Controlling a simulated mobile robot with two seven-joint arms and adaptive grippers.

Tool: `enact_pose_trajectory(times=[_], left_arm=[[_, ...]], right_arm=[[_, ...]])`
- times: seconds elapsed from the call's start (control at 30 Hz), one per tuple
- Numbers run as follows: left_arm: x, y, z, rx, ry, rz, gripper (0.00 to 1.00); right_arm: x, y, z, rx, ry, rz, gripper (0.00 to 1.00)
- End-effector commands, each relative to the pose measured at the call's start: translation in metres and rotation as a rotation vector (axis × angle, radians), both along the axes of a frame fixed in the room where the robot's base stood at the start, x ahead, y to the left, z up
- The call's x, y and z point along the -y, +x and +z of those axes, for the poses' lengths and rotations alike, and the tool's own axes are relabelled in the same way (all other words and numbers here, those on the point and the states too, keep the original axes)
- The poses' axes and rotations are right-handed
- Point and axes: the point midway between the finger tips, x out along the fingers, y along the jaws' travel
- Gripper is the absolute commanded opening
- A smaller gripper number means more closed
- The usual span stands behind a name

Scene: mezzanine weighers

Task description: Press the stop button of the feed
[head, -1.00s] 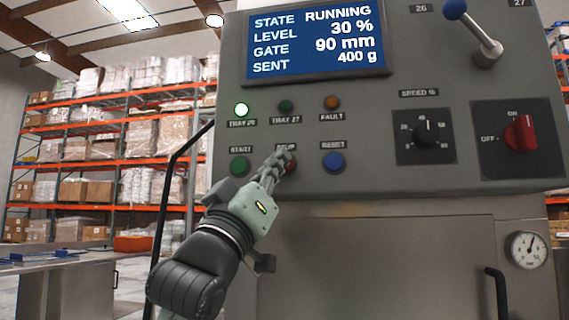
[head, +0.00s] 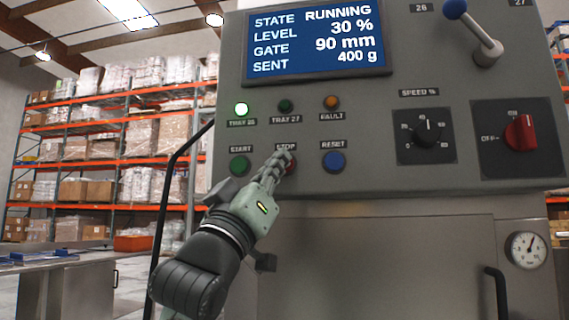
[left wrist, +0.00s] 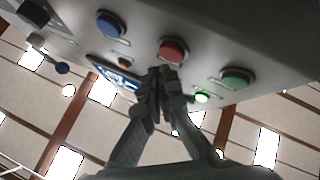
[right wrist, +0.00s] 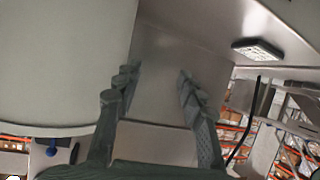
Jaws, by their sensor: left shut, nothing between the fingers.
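The red stop button (head: 292,167) sits on the grey control panel under its STOP label, partly hidden by my left gripper (head: 282,158). In the left wrist view the red button (left wrist: 173,48) shows whole, just beyond the closed fingertips (left wrist: 160,77). My left gripper is shut and empty, its tips pointing at the button; whether they touch it I cannot tell. The screen (head: 316,38) reads STATE RUNNING, LEVEL 30 %, GATE 90 mm, SENT 400 g. My right gripper (right wrist: 157,75) is open and empty in the right wrist view, and out of the head view.
The green start button (head: 240,165) and blue reset button (head: 334,161) flank the stop button. The tray 26 lamp (head: 241,109) is lit. A speed knob (head: 427,133), red switch (head: 521,134) and lever (head: 478,34) are to the right. A black rail (head: 168,190) stands left.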

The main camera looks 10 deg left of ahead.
Motion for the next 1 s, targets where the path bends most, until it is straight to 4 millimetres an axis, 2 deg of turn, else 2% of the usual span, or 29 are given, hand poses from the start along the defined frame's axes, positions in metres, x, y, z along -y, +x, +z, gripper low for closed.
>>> enact_pose_trajectory(times=[1.0], left_arm=[[-0.0001,0.0086,0.0000,0.000,0.000,0.000,0.00]], right_arm=[[0.0004,0.0000,0.0042,-0.001,-0.001,0.000,0.40]])
